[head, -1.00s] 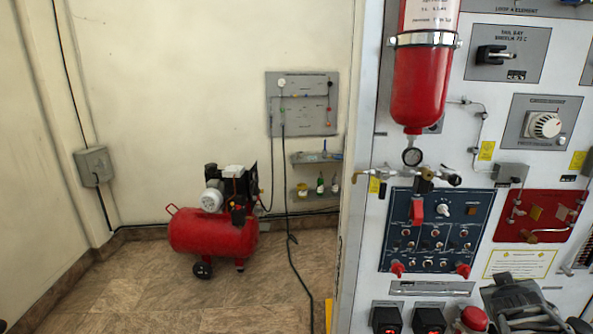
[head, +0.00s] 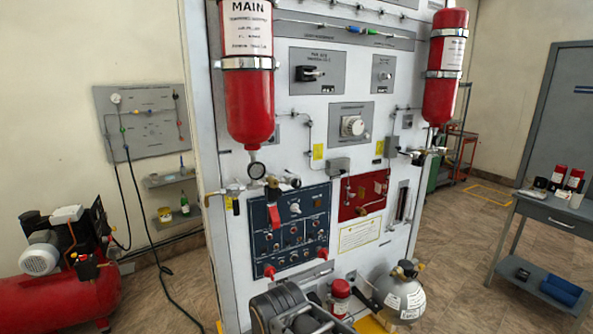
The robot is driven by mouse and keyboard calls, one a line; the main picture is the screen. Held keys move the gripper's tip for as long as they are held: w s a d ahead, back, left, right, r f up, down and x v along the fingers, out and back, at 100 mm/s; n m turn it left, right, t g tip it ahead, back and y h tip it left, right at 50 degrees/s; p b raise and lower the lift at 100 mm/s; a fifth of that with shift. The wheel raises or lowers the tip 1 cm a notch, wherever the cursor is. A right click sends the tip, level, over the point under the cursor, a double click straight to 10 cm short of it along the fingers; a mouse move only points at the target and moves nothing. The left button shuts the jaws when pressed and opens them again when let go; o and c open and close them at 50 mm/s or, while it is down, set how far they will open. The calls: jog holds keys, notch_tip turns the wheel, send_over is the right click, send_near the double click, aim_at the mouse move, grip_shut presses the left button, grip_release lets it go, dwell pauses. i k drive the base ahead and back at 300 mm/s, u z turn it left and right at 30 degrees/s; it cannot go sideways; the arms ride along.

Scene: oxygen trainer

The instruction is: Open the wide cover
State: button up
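The equipment panel (head: 230,170) stands upright in the middle of the head view. Low on it is a dark blue control panel (head: 318,222) with knobs, switches and a red flap-like piece (head: 275,217) hanging at its upper left. To its right is a red panel (head: 350,207) with small fittings. I cannot tell which part is the wide cover, or whether it is open. A dark grey shape at the bottom centre seems to be my gripper (head: 290,308), cut off by the frame edge. Its fingers are unclear. It overlaps the lower panel area in the picture; contact cannot be told.
Two red cylinders (head: 248,100) (head: 443,75) hang on the panel. A grey round tank (head: 403,295) and small red bottle (head: 341,297) are at its foot. A red compressor (head: 60,295) stands left; a grey table (head: 545,207) stands right. Floor between panel and table is clear.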

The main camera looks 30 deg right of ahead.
aim_at(339, 166)
jog(key=z, duration=1.15)
